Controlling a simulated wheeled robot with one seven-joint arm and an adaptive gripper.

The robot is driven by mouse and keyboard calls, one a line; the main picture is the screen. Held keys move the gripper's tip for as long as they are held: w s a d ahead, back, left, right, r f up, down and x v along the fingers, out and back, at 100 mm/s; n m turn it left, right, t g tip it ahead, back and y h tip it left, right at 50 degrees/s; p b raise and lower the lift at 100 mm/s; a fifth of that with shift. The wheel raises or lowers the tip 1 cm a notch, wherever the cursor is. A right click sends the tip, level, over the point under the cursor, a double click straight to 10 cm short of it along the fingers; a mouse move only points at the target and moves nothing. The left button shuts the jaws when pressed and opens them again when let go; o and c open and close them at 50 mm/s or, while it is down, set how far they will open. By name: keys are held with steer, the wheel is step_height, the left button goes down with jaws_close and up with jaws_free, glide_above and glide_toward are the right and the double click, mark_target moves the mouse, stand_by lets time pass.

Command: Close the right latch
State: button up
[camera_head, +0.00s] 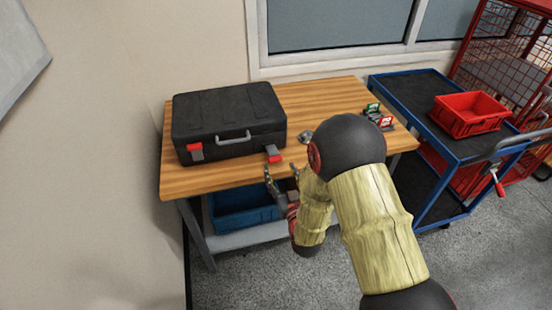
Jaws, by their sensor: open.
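A black hard case (229,112) lies shut on the wooden table (182,180), with a grey handle (233,137) on its front side. The left latch (195,152) is red and grey and lies flat against the case front. The right latch (273,154) sticks outward from the case front, its red end away from the case. My gripper (281,178) is open and empty, just below and in front of the right latch at the table's front edge. A gap seems to show between them. My arm hides part of the gripper and table edge.
Small green and red items (377,116) stand at the table's right, with a small grey object (306,137) nearer the case. A blue bin (240,208) sits under the table. A blue cart (420,95) with a red bin (470,114) stands at right.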

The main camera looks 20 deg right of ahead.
mark_target(276, 159)
steer(key=w+b, duration=0.1)
steer(key=w, duration=0.6)
steer(key=shift+w+b, duration=0.2)
steer(key=shift+b, duration=0.15)
steer(key=shift+c, duration=0.4)
jaws_close()
